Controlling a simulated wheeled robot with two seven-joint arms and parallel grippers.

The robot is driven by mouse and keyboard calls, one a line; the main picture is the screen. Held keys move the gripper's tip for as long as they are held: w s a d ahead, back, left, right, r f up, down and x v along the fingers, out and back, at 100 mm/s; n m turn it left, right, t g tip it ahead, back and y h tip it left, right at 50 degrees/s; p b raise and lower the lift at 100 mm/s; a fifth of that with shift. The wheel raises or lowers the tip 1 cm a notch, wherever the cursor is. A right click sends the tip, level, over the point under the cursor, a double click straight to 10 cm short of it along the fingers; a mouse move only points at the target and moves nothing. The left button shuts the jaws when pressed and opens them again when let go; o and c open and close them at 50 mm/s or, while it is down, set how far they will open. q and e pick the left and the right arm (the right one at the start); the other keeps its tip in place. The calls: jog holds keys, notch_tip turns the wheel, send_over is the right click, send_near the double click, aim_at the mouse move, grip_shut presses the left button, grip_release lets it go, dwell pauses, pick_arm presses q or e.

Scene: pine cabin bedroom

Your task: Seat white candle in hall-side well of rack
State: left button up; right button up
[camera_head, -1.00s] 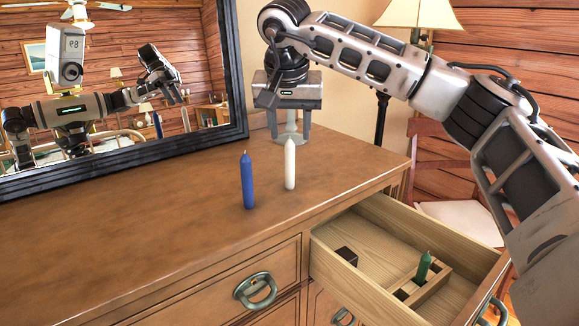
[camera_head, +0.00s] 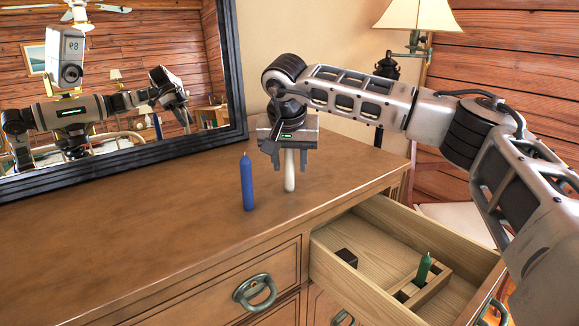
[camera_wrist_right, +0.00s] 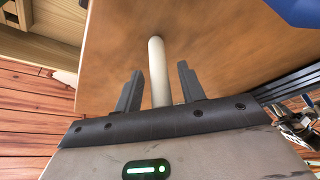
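The white candle (camera_head: 290,172) stands upright on the dresser top, its upper part hidden by my right gripper (camera_head: 289,163). The gripper is open above it, one finger on each side. In the right wrist view the candle (camera_wrist_right: 157,65) stands between the two fingers (camera_wrist_right: 160,84), with a gap on both sides. The wooden rack (camera_head: 434,287) lies in the open drawer. A green candle (camera_head: 424,269) stands in one of its wells, and an empty well shows on its near left side. Which well is hall-side I cannot tell. My left gripper is not directly visible.
A blue candle (camera_head: 247,183) stands close left of the white one. A small dark block (camera_head: 346,257) lies in the drawer (camera_head: 372,240). A black-framed mirror (camera_head: 236,85) stands behind. The left dresser top is clear.

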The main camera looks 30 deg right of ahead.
grip_shut()
jog(key=shift+r, duration=0.15)
